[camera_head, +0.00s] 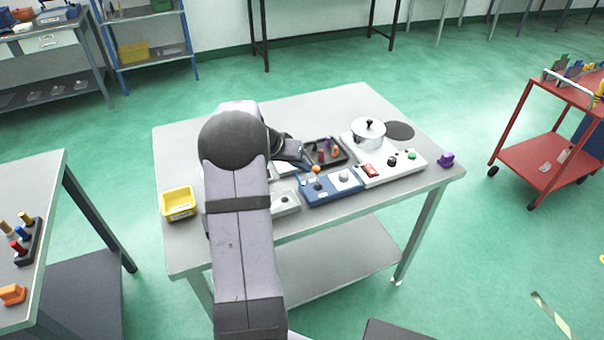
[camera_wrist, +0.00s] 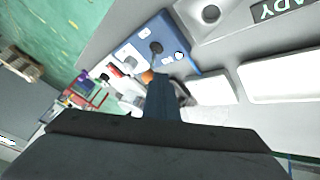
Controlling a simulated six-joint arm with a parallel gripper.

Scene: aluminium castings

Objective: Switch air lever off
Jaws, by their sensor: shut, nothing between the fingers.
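The blue control panel (camera_head: 330,186) lies near the front edge of the table, with a dark knob (camera_head: 317,186) and a light knob. An orange ball (camera_head: 315,169) shows at its back edge; I cannot tell for sure whether it tops the air lever. In the wrist view, the panel (camera_wrist: 170,38), its dark knob (camera_wrist: 155,47) and the orange ball (camera_wrist: 148,76) show beyond my fingers. My gripper (camera_head: 303,160) is shut and empty, low over the table just left of the ball. In the wrist view, my gripper (camera_wrist: 162,92) partly covers the area near the ball; contact is unclear.
A dark tray of coloured pieces (camera_head: 345,157) lies behind the panel. A white unit (camera_head: 408,165) with a lidded silver pot (camera_head: 368,131) stands to its right. A grey box (camera_head: 286,205) adjoins the panel's left. A yellow bin (camera_head: 179,204) sits at the table's left.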

